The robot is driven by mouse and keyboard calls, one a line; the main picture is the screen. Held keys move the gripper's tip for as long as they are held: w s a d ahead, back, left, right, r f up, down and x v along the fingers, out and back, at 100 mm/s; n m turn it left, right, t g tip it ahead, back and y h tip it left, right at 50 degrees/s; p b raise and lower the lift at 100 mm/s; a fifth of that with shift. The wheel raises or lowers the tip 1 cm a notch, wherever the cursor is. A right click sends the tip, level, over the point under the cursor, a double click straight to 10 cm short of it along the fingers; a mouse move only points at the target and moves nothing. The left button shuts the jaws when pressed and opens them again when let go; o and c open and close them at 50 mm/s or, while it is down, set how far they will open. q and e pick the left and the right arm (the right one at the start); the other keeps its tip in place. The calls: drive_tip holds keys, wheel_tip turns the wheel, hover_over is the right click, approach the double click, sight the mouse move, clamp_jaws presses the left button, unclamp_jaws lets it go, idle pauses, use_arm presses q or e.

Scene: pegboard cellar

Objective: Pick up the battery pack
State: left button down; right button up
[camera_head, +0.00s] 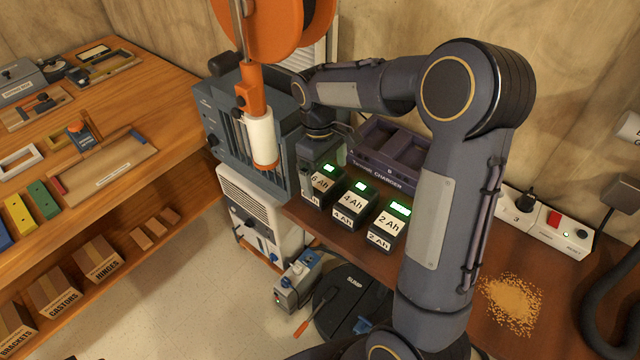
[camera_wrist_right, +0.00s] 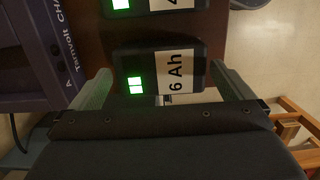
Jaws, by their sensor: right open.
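Three dark battery packs with green lit displays and white labels stand in a row at the bench edge: the 6 Ah pack (camera_head: 323,183), the 4 Ah pack (camera_head: 353,202) and the 2 Ah pack (camera_head: 388,225). My right gripper (camera_head: 311,168) is at the 6 Ah pack, its fingers partly hidden in the head view. In the right wrist view the open fingers (camera_wrist_right: 164,85) lie to either side of the 6 Ah pack (camera_wrist_right: 160,68), with small gaps; finger height against the pack is unclear. The 4 Ah pack (camera_wrist_right: 160,5) shows at the top edge. My left gripper is not in view.
A dark charger (camera_head: 372,174) stands behind the packs, partly covered by my right arm. An orange reel with a hanging tool (camera_head: 260,135) is left of the gripper, before a grey machine (camera_head: 228,125). A power strip (camera_head: 545,230) and sawdust (camera_head: 511,303) lie to the right.

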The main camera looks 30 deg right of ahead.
sight(325, 177)
wheel_tip(325, 177, down, 4)
drive_tip(key=shift+f, duration=0.25)
drive_tip(key=c, duration=0.5)
drive_tip(key=shift+c, duration=0.4)
drive_tip(key=shift+r, duration=0.15)
